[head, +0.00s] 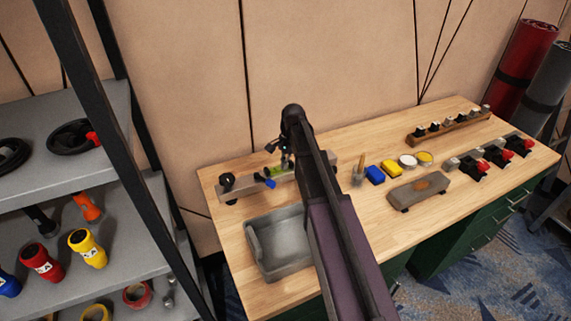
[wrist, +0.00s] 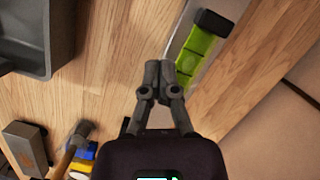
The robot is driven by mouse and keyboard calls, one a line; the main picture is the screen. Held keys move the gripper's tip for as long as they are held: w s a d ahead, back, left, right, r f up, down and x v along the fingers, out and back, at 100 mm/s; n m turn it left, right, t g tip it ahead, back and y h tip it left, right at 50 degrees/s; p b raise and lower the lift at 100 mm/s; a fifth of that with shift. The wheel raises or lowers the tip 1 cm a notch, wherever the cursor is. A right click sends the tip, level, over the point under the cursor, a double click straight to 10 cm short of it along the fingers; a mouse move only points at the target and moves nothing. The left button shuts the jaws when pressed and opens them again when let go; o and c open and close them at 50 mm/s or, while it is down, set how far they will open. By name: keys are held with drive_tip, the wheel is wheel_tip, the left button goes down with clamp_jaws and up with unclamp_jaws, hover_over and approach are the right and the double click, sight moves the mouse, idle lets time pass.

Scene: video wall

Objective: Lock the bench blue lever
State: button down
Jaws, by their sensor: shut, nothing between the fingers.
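The blue lever (head: 266,181) is a small blue piece on the front side of a long grey bar (head: 309,166) at the back left of the wooden bench. I cannot tell its locked state at this size. My gripper (head: 287,163) is above the bar, just right of the lever, partly hidden by my arm. In the wrist view, my gripper (wrist: 159,66) has its fingertips together and empty, beside a bright green level-like piece (wrist: 196,55) with a black end. I cannot make out the blue lever in the wrist view.
A grey tray (head: 254,250) lies in front of the bar. A blue block (head: 375,175), a yellow block (head: 391,168) and small round tins stand to the right. A grey block (head: 418,191) and a wooden rail of knobs (head: 447,127) are farther right. A shelf (head: 66,186) stands left.

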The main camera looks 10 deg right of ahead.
sight(264, 180)
drive_tip(key=shift+s+a+f+b, duration=0.25)
drive_tip(key=shift+s+a+f, duration=0.15)
drive_tip(key=shift+a, duration=0.2)
drive_tip(key=shift+s+a+f+b, duration=0.25)
drive_tip(key=shift+s+a, duration=0.25)
drive_tip(key=shift+a, duration=0.15)
drive_tip(key=shift+s+a+f+b, duration=0.2)
drive_tip(key=shift+s+a+f, duration=0.2)
drive_tip(key=shift+a, duration=0.2)
